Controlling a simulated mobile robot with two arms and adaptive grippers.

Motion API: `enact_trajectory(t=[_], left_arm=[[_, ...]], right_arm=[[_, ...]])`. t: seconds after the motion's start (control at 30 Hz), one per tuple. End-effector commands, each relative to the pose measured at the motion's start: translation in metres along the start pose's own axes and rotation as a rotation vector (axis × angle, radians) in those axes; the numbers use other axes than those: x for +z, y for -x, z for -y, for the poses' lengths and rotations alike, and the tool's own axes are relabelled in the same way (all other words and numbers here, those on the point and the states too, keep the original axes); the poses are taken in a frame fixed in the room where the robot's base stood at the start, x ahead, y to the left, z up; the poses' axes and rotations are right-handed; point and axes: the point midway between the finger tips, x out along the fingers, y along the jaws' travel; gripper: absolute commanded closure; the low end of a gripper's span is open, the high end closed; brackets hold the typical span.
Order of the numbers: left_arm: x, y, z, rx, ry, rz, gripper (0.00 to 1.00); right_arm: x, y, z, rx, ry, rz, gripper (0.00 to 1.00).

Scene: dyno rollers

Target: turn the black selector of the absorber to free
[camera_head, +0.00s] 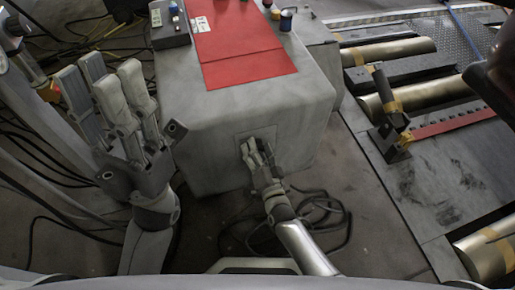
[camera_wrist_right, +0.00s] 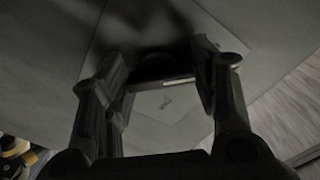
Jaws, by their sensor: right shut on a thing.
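The absorber is a big grey box (camera_head: 235,120) with a red panel on top. On its near face, my right gripper (camera_head: 252,146) is at a pale square plate (camera_head: 274,132). The plate also shows in the right wrist view (camera_wrist_right: 155,105), with a small mark on it. There the right gripper (camera_wrist_right: 160,68) is shut on the dark selector (camera_wrist_right: 160,77), a bar between its fingertips. Shadow and fingers hide much of the selector, and its setting cannot be read. My left gripper (camera_head: 108,85) is open and empty, left of the box.
A grey control box (camera_head: 170,24) and small knobs (camera_head: 285,20) stand on the absorber's top. Cables (camera_head: 325,215) lie on the floor below it. Rollers (camera_head: 390,50) and a metal deck (camera_head: 440,190) lie to the right.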

Motion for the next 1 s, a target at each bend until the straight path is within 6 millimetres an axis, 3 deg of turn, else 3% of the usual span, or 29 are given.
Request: enact_trajectory(t=[0.53, 0.57, 0.7, 1.0], left_arm=[[0.0000, 0.0026, -0.0001, -0.003, 0.002, 0.009, 0.68], [0.0000, 0.0026, -0.0001, -0.003, 0.002, 0.009, 0.68], [0.0001, 0.0026, 0.0000, -0.003, 0.001, 0.009, 0.68], [-0.0001, 0.0009, 0.0003, -0.002, 0.000, 0.003, 0.68]], right_arm=[[0.0007, 0.0004, -0.0008, 0.001, 0.027, 0.001, 0.70], [0.0007, 0.0004, -0.0008, 0.001, 0.027, 0.001, 0.43], [0.0006, 0.0003, -0.0007, 0.001, 0.026, 0.001, 0.25], [0.0002, 0.0002, -0.0003, 0.000, 0.024, 0.000, 0.24]])
